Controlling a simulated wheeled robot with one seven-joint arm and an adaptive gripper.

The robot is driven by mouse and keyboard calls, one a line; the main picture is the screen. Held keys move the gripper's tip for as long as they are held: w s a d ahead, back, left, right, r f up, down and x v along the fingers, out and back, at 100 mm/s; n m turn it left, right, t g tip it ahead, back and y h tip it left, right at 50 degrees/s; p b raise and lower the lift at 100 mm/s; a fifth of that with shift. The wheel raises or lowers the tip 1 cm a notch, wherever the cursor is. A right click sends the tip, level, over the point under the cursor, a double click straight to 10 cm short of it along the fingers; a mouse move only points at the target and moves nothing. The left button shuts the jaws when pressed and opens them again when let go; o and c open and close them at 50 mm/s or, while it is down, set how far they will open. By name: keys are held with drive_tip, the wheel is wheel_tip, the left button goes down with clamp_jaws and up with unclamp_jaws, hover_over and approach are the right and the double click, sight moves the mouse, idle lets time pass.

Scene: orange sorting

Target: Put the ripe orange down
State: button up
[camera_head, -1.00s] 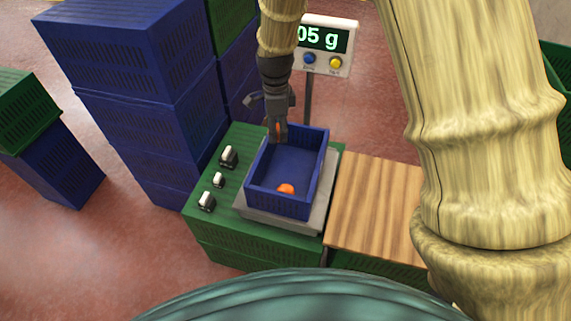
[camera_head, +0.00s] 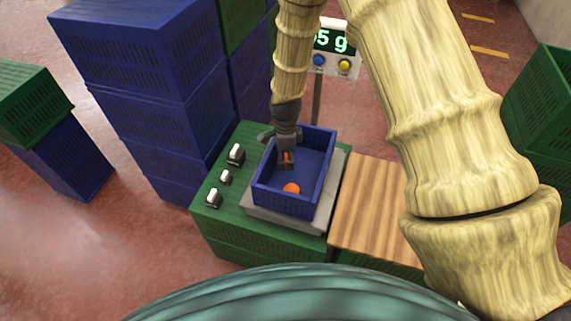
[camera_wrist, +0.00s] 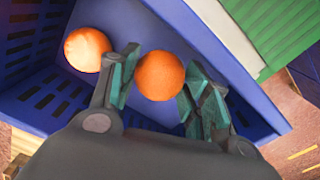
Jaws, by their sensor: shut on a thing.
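My gripper (camera_wrist: 161,82) is shut on an orange (camera_wrist: 160,75), with a finger on each side of it in the wrist view. In the head view my gripper (camera_head: 286,160) is inside the upper left part of a blue crate (camera_head: 276,204), and the held orange is mostly hidden by the fingers. A second orange (camera_wrist: 87,49) lies in the crate, left of the held one in the wrist view. It also shows near the crate's front side in the head view (camera_head: 291,188). I cannot tell whether the held orange touches the crate floor.
The blue crate stands on a grey scale plate (camera_head: 318,214) on green crates (camera_head: 225,222). White weights (camera_head: 235,153) stand left of it. A scale display (camera_head: 333,40) ends in "5 g". A wooden board (camera_head: 366,205) is at right and clear. Blue crates (camera_head: 135,110) are stacked at left.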

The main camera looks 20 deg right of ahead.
sight(286, 166)
drive_tip(key=shift+f+p, duration=0.3)
drive_tip(key=shift+f, duration=1.9)
drive_tip(key=shift+f, duration=0.15)
drive_tip(key=o, duration=1)
wheel_tip(286, 166, up, 12)
drive_tip(key=shift+r+b, duration=0.2)
drive_tip(key=shift+b, duration=0.65)
idle(0.4)
